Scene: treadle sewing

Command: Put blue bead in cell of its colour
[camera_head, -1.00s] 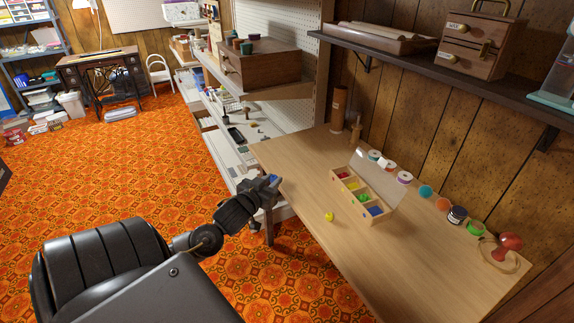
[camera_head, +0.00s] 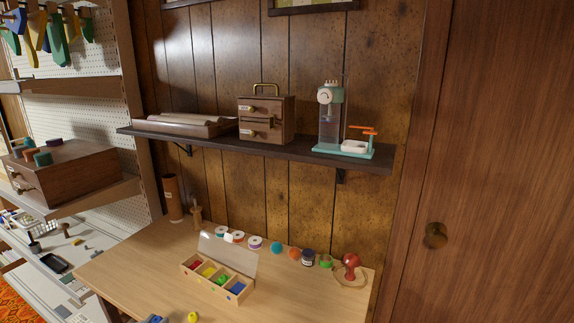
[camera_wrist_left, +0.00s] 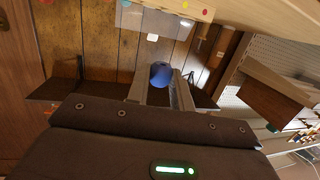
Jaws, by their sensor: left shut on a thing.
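The blue bead (camera_wrist_left: 160,74) is a round ball held between the two fingers of my left gripper (camera_wrist_left: 159,88), which is shut on it. In the head view, only the tip of my left gripper (camera_head: 155,319) shows at the bottom edge, left of the yellow bead and short of the box. The wooden sorting box (camera_head: 207,290) stands on the table with its clear lid (camera_head: 228,254) raised. Its row of cells shows red, yellow, green and blue; the blue cell (camera_head: 237,288) is at the near right end. My right gripper is not in view.
A yellow bead (camera_head: 193,317) lies on the table (camera_head: 130,270) in front of the box. Thread spools (camera_head: 255,243), a dark jar (camera_head: 308,257) and a red pincushion-like object (camera_head: 350,267) line the back. A dark shelf (camera_head: 290,151) hangs above.

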